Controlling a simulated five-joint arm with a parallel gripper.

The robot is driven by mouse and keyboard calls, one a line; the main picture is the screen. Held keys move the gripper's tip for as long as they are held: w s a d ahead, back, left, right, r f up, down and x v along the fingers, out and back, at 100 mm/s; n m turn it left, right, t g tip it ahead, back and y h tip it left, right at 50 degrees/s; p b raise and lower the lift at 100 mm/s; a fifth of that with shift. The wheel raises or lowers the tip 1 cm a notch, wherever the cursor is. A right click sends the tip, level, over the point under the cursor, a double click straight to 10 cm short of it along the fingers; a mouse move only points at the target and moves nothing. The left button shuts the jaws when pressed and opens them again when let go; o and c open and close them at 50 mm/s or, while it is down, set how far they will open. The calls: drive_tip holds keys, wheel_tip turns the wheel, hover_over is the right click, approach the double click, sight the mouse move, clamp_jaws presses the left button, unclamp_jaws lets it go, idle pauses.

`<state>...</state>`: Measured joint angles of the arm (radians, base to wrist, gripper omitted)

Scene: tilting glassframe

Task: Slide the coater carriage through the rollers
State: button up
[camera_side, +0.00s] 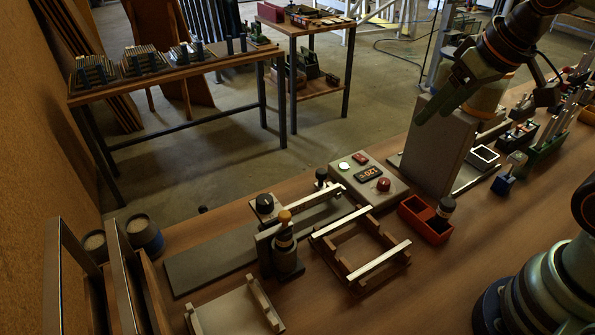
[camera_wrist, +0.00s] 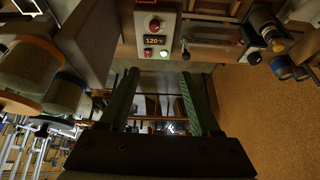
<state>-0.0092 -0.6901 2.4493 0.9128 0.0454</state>
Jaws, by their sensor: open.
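The carriage appears to be the grey block with a black knob (camera_side: 265,205), standing on a long grey plate (camera_side: 205,260). A pale rail (camera_side: 308,207) runs from beside it to the control box. I cannot clearly tell the rollers apart from the block. My gripper (camera_side: 445,105) is raised in front of a tall grey block, well to the right of the carriage. In the wrist view my gripper (camera_wrist: 160,80) shows two green fingers, apart, with nothing held between them.
The control box (camera_side: 367,181) has a red button and a lit display; it also shows in the wrist view (camera_wrist: 156,30). The tall grey block (camera_side: 434,148) stands close to my gripper.

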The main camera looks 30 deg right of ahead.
drive_tip(key=w+a+m+g, duration=0.1)
drive_tip(key=w+a+m, duration=0.1)
drive_tip(key=w, duration=0.3)
drive_tip(key=m+g, duration=0.4)
drive_tip(key=m, duration=0.3)
hover_over(322, 171)
wheel_tip(322, 171, down, 10)
wheel_tip(322, 171, down, 11)
drive_tip(key=shift+f, duration=0.15)
clamp_jaws()
idle(0.7)
